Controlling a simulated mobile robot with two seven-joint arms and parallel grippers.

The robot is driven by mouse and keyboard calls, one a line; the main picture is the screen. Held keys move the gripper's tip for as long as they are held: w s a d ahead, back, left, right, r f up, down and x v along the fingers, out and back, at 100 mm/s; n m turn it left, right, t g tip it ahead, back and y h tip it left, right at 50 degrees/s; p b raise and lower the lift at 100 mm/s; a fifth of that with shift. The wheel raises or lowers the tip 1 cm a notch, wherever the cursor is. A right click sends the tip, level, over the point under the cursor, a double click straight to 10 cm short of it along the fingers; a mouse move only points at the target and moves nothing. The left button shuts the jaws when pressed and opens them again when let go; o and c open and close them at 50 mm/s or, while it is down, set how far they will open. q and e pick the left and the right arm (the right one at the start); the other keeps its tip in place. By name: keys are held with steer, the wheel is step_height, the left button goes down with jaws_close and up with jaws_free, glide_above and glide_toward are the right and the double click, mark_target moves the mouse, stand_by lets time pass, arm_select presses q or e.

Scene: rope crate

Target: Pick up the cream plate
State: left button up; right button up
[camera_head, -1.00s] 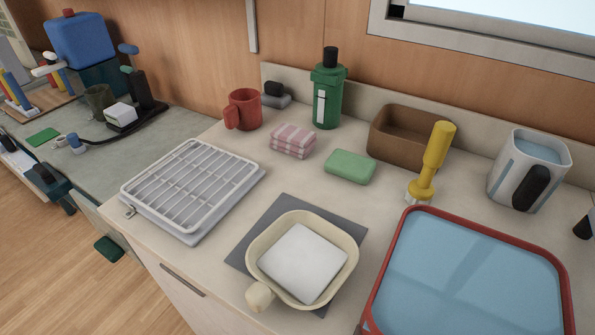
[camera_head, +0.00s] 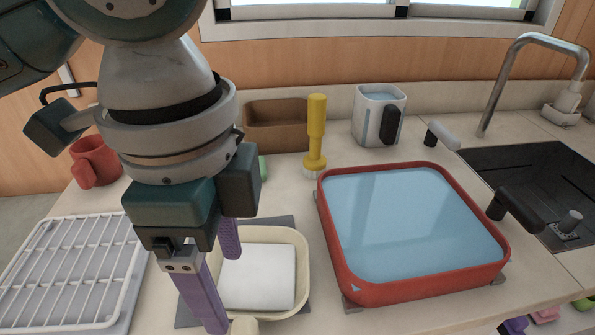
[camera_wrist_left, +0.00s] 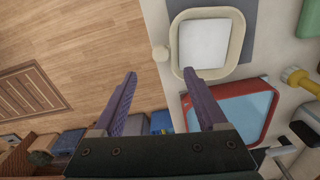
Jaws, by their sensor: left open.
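The cream plate (camera_head: 303,262) is a shallow, rounded-square dish on a dark grey mat (camera_head: 190,312) on the counter. A white square piece (camera_head: 258,278) lies in it. Its knob-like handle (camera_head: 243,325) points to the near side. My left gripper (camera_head: 222,292) is open and empty, with its purple fingers over the plate's left side in the head view, covering part of it. In the wrist view the plate (camera_wrist_left: 241,42) is at the top, and its handle lies just beyond the gap between the fingertips (camera_wrist_left: 159,73). Contact cannot be seen. My right gripper is not in view.
A red-rimmed tub of blue water (camera_head: 345,275) stands close to the plate's right. A white rack (camera_head: 80,270) is at the left. A yellow-handled brush (camera_head: 316,130), brown box (camera_head: 275,125) and red mug (camera_head: 97,160) stand behind. A sink (camera_head: 540,180) is at the right.

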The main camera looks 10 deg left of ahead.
mark_target(242, 325)
arm_select(q)
step_height(242, 325, down, 4)
steer(key=shift+w+r, duration=0.1)
steer(key=shift+r, duration=0.15)
steer(key=shift+d+f+b, duration=0.15)
steer(key=shift+f+b, duration=0.3)
steer(key=shift+f, duration=2.7)
jaws_close()
